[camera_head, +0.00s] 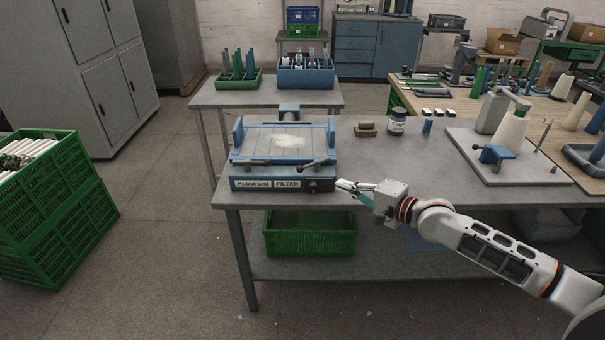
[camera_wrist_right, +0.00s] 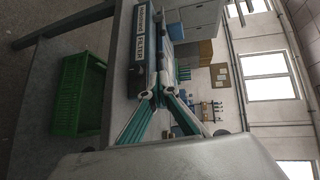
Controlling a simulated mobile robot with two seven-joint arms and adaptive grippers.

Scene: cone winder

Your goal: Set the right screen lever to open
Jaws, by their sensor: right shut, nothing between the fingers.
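The blue filter box (camera_head: 234,184) stands at the left front of the grey workbench, with a pale dusty screen (camera_head: 290,141) on top. The right screen lever (camera_head: 318,162) is a dark bar lying across the screen's front right corner. A similar left lever (camera_head: 250,162) lies at the front left. My right gripper (camera_head: 343,184) is shut and empty, just right of the box's front right corner and below lever height. In the right wrist view my fingertips (camera_wrist_right: 156,95) meet close to the box's end (camera_wrist_right: 138,75); contact is unclear. My left gripper is out of view.
A dark knob (camera_head: 313,186) sits on the box's front panel. A brush (camera_head: 366,129), a jar (camera_head: 397,122) and a small blue bottle (camera_head: 427,126) stand behind to the right. A green crate (camera_head: 310,242) is on the lower shelf. The bench right of the box is mostly clear.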

